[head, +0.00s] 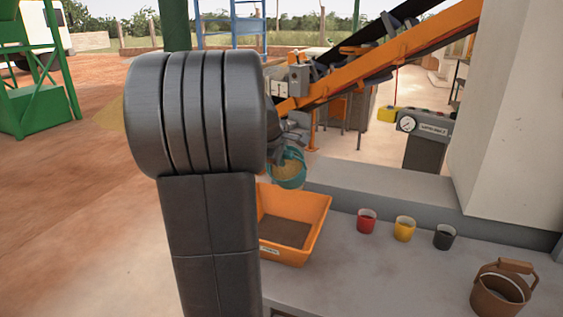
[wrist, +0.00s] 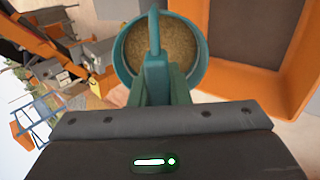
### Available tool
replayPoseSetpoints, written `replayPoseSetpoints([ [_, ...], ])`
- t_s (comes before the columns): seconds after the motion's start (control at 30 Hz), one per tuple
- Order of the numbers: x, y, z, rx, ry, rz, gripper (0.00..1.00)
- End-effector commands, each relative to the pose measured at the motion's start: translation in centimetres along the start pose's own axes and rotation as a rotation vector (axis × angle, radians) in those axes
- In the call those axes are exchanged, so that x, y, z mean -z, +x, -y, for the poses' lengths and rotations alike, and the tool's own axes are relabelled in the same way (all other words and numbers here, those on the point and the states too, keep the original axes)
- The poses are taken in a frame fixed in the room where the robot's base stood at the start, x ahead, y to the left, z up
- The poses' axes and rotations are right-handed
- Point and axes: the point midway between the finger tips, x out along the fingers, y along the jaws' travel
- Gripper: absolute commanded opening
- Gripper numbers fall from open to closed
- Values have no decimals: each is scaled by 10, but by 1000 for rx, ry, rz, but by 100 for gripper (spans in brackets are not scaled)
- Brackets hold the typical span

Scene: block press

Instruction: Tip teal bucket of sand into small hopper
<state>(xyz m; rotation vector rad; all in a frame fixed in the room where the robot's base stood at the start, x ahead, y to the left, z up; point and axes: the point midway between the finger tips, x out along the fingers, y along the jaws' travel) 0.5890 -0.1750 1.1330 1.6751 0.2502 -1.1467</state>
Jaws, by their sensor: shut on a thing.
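The teal bucket (head: 288,176) hangs in the air with tan sand in it. It is close to level, just above the far rim of the small orange hopper (head: 318,222). My gripper (head: 290,146) is shut on the bucket's handle. In the wrist view the bucket (wrist: 192,75) shows from above with sand filling its inside, and the gripper (wrist: 160,78) holds its teal handle. The hopper (wrist: 285,95) is to the right of it in that view. Dark material lies on the hopper floor. My arm hides the hopper's left part in the head view.
On the grey ledge (head: 350,280) stand a red cup (head: 366,221), a yellow cup (head: 404,229), a black cup (head: 444,237) and a brown bucket (head: 500,292). An orange conveyor (head: 390,55) rises behind. A white wall (head: 515,120) stands at the right.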

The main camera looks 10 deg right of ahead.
Motion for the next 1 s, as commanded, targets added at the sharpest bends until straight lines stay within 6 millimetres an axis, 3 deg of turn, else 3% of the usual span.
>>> replayPoseSetpoints([
  [1.0, 0, 2, 12, -124, 0, -3, 0],
])
